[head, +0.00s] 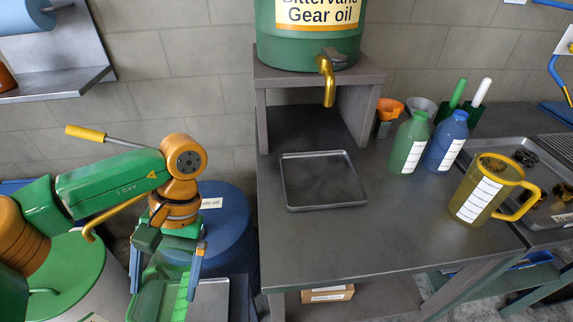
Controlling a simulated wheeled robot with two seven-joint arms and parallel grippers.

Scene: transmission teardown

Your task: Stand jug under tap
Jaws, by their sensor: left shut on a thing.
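A see-through yellow jug (480,196) with a white label and a yellow handle on its right stands upright at the right of the workbench. The brass tap (328,84) sticks out from the green gear oil barrel (300,45) on a raised stand. A shallow grey tray (321,180) lies on the bench below and in front of the tap, with nothing on it. My left gripper (165,280) is at the lower left, off the bench and far from the jug. Its blue fingers are around a green thing (160,300) with a pale strip, partly cut off below. My right gripper is out of view.
Green (409,143) and blue (446,142) bottles stand between tray and jug. A blue drum (225,235) stands behind my left gripper. The bench front (380,250) is clear.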

